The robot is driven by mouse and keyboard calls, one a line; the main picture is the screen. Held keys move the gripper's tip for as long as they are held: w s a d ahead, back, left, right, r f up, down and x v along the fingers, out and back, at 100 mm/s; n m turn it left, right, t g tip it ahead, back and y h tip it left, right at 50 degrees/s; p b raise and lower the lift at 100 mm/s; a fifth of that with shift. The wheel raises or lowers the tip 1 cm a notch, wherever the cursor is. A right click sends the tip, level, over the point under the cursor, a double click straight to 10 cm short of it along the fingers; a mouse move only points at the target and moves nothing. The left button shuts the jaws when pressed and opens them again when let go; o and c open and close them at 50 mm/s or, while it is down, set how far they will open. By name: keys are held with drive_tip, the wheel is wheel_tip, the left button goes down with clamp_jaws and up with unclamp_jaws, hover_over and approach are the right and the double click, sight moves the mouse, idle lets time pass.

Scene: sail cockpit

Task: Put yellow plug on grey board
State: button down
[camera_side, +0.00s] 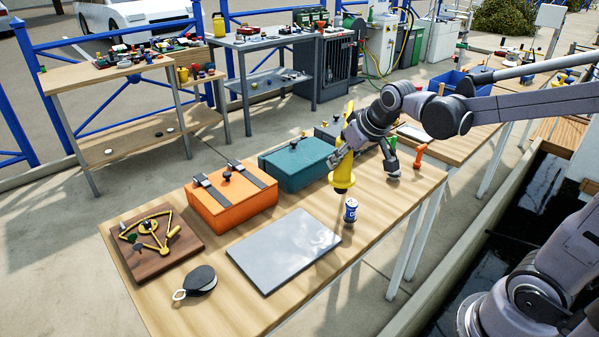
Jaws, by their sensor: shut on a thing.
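The yellow plug (343,176) is upright in my gripper (344,159), its wide round end facing down. My gripper is shut on it, and the fingers hide part of its upper body. The plug is over the right part of the wooden table, behind the blue can; I cannot tell how far its lower end is above the tabletop. The flat grey board (284,250) lies on the table in front and to the left of the plug. Its top is bare.
A blue-and-white can (351,210) stands between the plug and the board's right corner. An orange case (231,197) and a teal case (297,163) stand behind the board. A black pulley block (200,281) and a sextant on a wooden base (150,262) lie left.

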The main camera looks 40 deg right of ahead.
drive_tip(key=w+a+f, duration=0.2)
drive_tip(key=a+f, duration=0.3)
drive_tip(key=a, duration=0.2)
drive_tip(key=w+a+f+n, duration=0.1)
drive_tip(key=w+a+f, duration=0.1)
drive_tip(key=a+f, duration=0.3)
drive_tip(key=shift+a+f+y, duration=0.4)
drive_tip(key=shift+a, duration=1.3)
drive_tip(key=c, duration=0.8)
unclamp_jaws()
drive_tip(key=shift+f, duration=0.15)
drive_tip(key=shift+s, duration=0.1)
